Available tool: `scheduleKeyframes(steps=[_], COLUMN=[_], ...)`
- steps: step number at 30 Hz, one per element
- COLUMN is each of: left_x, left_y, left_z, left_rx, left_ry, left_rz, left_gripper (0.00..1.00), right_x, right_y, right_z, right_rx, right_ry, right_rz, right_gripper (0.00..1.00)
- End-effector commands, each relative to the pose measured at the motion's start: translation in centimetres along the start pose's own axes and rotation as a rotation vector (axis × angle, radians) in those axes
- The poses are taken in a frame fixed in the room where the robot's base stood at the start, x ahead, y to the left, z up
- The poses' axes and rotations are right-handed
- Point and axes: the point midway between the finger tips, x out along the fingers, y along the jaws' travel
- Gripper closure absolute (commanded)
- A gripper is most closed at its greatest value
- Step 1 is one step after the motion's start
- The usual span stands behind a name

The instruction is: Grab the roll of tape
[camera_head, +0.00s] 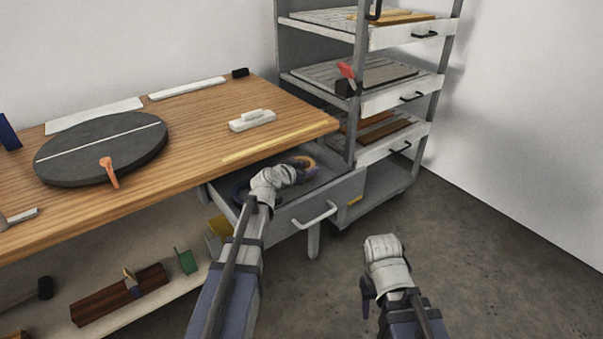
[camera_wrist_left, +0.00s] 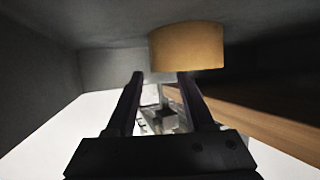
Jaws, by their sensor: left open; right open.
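The roll of tape (camera_head: 304,161), a tan ring, lies in the open grey drawer (camera_head: 340,190) under the worktop, partly hidden by my left gripper (camera_head: 303,171). In the left wrist view the tape (camera_wrist_left: 187,47) is a tan cylinder just beyond the fingertips and a little to the right. My left gripper (camera_wrist_left: 160,78) is open, with nothing between its fingers. It reaches into the drawer beside the tape; I cannot tell whether they touch. My right gripper (camera_head: 367,290) is open and empty, low over the floor right of the drawer.
A dark blue rounded thing (camera_head: 240,190) lies at the drawer's left side. The worktop (camera_head: 200,150) edge overhangs the drawer's back. A grey shelf rack (camera_head: 357,100) stands behind and right. The floor at the right is clear.

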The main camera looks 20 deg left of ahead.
Motion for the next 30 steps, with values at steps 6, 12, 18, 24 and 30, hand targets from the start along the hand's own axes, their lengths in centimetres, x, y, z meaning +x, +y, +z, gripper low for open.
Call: scheduleKeyframes(steps=[6, 12, 18, 24, 30], left_x=[1.59, 1.5, 1.49, 1.49, 1.49], left_y=[0.02, 0.02, 0.01, 0.01, 0.01], left_z=[0.01, 0.0, 0.01, 0.01, 0.02], left_rx=[0.0, 0.0, 0.0, 0.0, 0.0], left_ry=[-0.001, 0.0, 0.0, -0.001, -0.001], left_rz=[0.0, 0.0, 0.0, 0.0, 0.0], left_gripper=[0.47, 0.56, 0.78, 1.0, 1.0], right_x=[0.6, 0.56, 0.56, 0.57, 0.57], right_y=[-0.03, -0.03, -0.03, -0.03, -0.03], right_z=[-0.04, -0.04, -0.04, -0.04, -0.04], right_rx=[0.0, 0.0, 0.0, 0.0, 0.0], right_ry=[0.0, 0.0, 0.0, 0.0, 0.0], right_rz=[0.001, 0.001, 0.001, 0.001, 0.001], right_gripper=[0.5, 0.5, 0.5, 0.5, 0.5])
